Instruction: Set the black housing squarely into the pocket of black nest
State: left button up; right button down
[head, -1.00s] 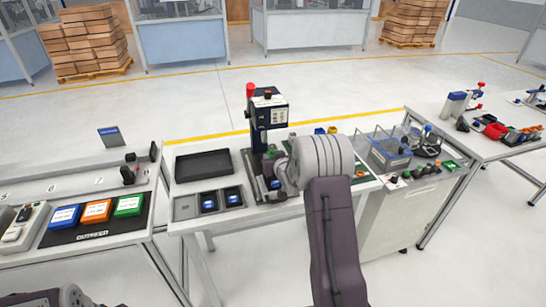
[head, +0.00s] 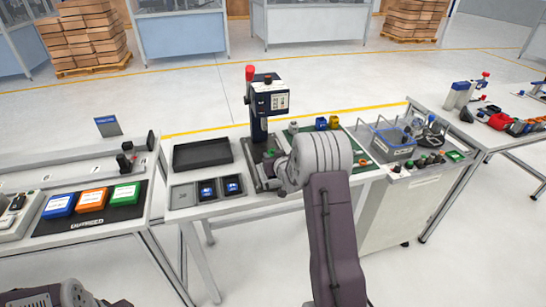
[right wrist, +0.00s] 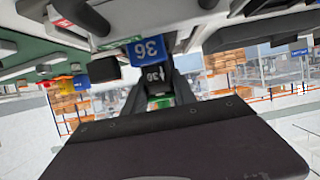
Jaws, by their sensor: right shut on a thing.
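My right gripper (right wrist: 158,90) is shut on a small black piece (right wrist: 156,76) marked 36, which looks like the black housing. A blue block (right wrist: 148,50) marked 36 lies just beyond it in the right wrist view; I cannot tell whether the two touch. In the head view my right gripper (head: 272,165) is at the foot of the press (head: 270,100), largely hidden by its own wrist. A dark fixture (head: 262,183) at the press foot may be the black nest; its pocket cannot be made out. My left gripper is out of view.
Left of the press stand a black tray (head: 202,153), an empty grey tray (head: 182,196) and two trays with blue-labelled pieces (head: 208,189). Blue, orange and green boxes (head: 90,201) lie on the left bench.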

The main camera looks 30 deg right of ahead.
jog(key=shift+f+b, duration=0.45)
jog(key=shift+b, duration=0.05)
jog(key=c, duration=0.9)
grip_release()
jog(key=v, duration=0.9)
